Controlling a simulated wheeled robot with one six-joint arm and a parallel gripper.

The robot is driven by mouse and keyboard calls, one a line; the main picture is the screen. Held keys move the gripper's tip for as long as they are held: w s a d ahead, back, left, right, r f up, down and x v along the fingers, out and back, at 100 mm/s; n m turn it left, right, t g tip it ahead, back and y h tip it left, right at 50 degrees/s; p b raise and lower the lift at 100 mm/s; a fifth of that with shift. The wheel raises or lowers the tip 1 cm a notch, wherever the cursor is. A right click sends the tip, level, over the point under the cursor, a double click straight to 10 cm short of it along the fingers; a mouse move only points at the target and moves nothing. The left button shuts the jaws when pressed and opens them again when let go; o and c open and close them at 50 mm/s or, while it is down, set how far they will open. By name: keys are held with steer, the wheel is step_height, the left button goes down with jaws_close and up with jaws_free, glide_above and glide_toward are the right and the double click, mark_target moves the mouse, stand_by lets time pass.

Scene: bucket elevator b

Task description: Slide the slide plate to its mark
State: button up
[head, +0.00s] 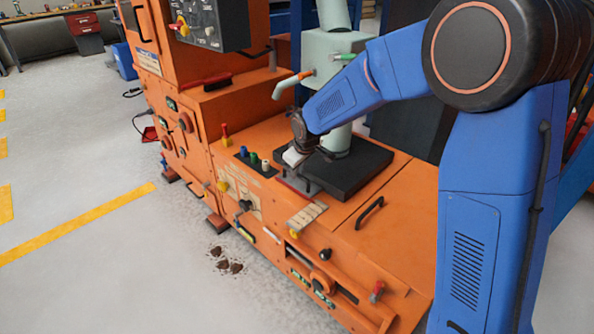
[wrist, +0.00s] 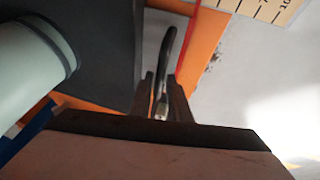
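The slide plate seems to be the thin grey plate (wrist: 158,30) with a red edge line, beside a black block (head: 348,172) on the orange machine. A black bar handle (wrist: 168,50) rises from the plate. My gripper (wrist: 161,85) is at the handle, its two dark fingers on either side of it. Whether both fingers touch the handle is not clear. In the head view my gripper (head: 294,157) is down at the plate's left end, and the wrist hides part of it. A cream scale strip (wrist: 270,8) with dark ticks lies beyond the red edge.
A pale green column (head: 337,138) stands on the black block, close to my wrist. Coloured knobs (head: 253,158) stand left of the plate. Another black handle (head: 370,212) is on the right.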

jaws_close()
steer(key=shift+s+a, duration=0.9)
steer(key=shift+s, duration=0.05)
steer(key=shift+o, duration=2.4)
jaws_free()
steer(key=v, duration=1.7)
steer(key=shift+r, duration=0.2)
steer(key=shift+s, duration=0.15)
